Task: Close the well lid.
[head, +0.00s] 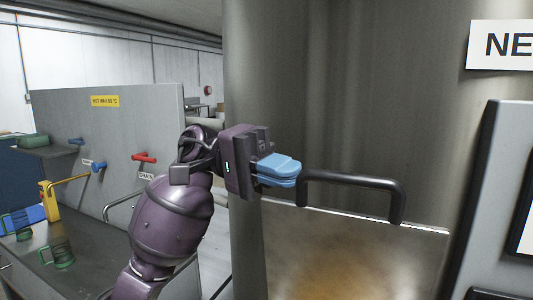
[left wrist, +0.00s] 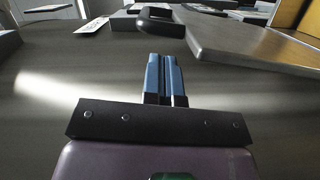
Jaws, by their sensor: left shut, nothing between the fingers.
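The well lid (head: 350,250) is a flat metal panel with a brownish sheen, low in front of a large grey metal cylinder. A black bar handle (head: 350,180) stands up at its upper edge. In the left wrist view the lid (left wrist: 250,45) appears as a thick grey plate at the upper right, with its handle (left wrist: 160,24) ahead of the fingers. My left gripper (head: 296,172) has blue fingers pressed together, empty, just left of the handle's left end. It also shows in the left wrist view (left wrist: 163,60). Whether the fingers touch the handle is unclear. My right gripper is out of view.
The grey cylinder (head: 330,90) fills the middle, close beside my gripper. A light panel with a black edge (head: 510,180) stands at the right.

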